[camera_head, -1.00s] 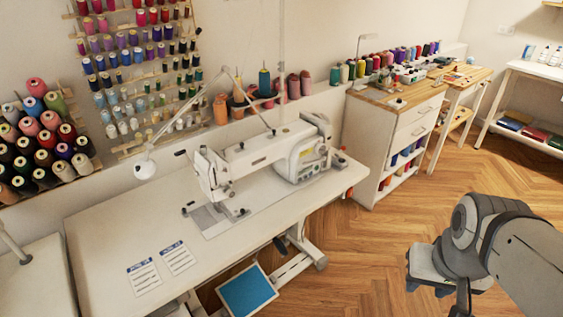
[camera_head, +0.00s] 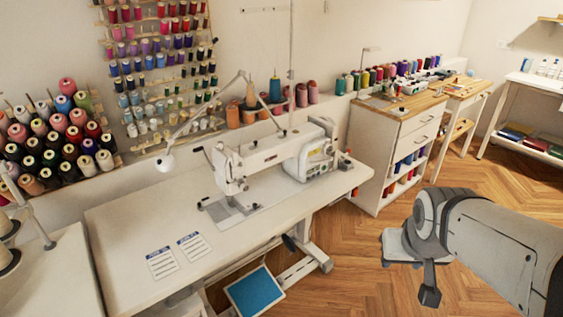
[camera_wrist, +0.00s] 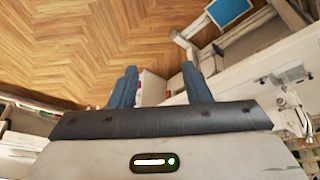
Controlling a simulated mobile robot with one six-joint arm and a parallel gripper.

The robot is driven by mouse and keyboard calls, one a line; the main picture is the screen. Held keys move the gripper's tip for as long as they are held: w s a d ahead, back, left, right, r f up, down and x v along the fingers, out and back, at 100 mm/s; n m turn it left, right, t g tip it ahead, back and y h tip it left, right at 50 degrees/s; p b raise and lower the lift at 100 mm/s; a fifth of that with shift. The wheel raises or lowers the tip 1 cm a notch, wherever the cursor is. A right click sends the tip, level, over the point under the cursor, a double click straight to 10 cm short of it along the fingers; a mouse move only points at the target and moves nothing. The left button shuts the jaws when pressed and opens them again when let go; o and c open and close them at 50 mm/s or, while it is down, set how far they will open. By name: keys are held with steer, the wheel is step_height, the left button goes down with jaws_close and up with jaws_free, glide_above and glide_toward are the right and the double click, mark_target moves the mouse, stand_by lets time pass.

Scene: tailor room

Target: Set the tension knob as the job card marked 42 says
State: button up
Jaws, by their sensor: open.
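The white sewing machine (camera_head: 262,158) stands on its white table (camera_head: 135,225) in the middle of the head view. I cannot make out its tension knob at this size. Two job cards (camera_head: 162,263) (camera_head: 194,247) with blue headers lie flat on the table's front part; their numbers are too small to read. My gripper (camera_head: 428,294) is over the wood floor, right of the table and well apart from it. In the wrist view its two blue-grey fingers (camera_wrist: 158,88) are spread with nothing between them. The machine's edge shows at the right of the wrist view (camera_wrist: 290,118).
Thread racks (camera_head: 160,75) line the wall. A drawer cabinet (camera_head: 400,140) with a wooden top stands right of the table. A lamp (camera_head: 165,162) rises behind the table. Floor at the right is open.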

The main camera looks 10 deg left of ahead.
steer(key=w+a+f+n+t+b, duration=0.2)
steer(key=w+a+f+t+b, duration=0.15)
steer(key=w, duration=0.85)
steer(key=n+t+y+b, duration=0.4)
steer(key=n+y+b, duration=0.5)
steer(key=y, duration=0.5)
glide_toward(246, 188)
steer(key=m, duration=0.1)
steer(key=shift+g, duration=0.25)
steer(key=x, duration=0.7)
steer(key=shift+w+a+r+b, duration=0.1)
steer(key=shift+r+b, duration=0.1)
steer(key=shift+b, duration=0.2)
steer(key=shift+w+a, duration=0.35)
